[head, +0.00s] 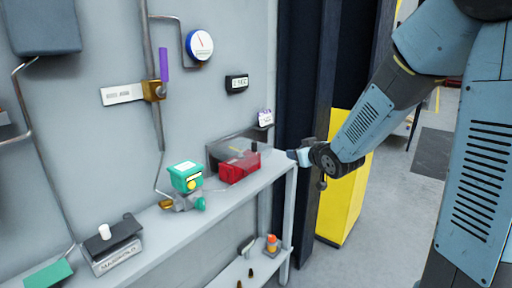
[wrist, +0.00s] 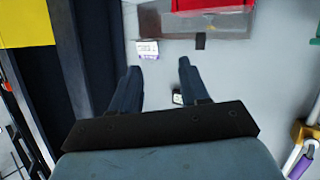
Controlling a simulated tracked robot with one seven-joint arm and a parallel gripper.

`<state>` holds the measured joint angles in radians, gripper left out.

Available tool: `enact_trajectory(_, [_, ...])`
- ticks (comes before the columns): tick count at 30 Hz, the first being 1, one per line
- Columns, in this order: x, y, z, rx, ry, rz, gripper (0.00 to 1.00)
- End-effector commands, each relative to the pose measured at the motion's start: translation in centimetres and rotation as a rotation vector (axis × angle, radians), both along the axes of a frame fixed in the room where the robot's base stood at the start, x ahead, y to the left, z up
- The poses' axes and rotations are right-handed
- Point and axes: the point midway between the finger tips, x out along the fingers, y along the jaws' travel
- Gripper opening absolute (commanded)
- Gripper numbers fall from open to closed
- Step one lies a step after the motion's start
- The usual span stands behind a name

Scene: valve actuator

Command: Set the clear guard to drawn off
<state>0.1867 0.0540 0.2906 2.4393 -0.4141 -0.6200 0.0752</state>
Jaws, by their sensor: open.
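The clear guard (head: 224,146) is a see-through, greyish cover at a red box (head: 238,168) on the shelf in the head view. Whether it fully encloses the box is hard to tell. A dark knob stands at the box's right end. My gripper (head: 297,156) is at the shelf's right end, to the right of the red box and apart from it. In the wrist view my gripper (wrist: 160,78) has its two dark fingers spread with nothing held between them.
The shelf (head: 225,205) also bears a teal-topped valve actuator (head: 186,180) and a black-topped block (head: 112,245). A dark post (head: 318,100) and yellow panel (head: 342,190) stand beside my arm. A small white tag (head: 265,118) is on the wall above.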

Motion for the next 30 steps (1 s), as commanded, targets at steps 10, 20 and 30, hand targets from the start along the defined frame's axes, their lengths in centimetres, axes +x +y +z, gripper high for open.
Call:
enact_trajectory(10, [2.2, 5.1, -3.2, 0.234, -0.161, 0.214, 0.45])
enact_trajectory(20, [2.8, 6.4, -3.5, 0.308, -0.207, 0.262, 0.45])
enact_trajectory(30, [7.0, 9.6, -3.5, 0.308, -0.206, 0.260, 0.45])
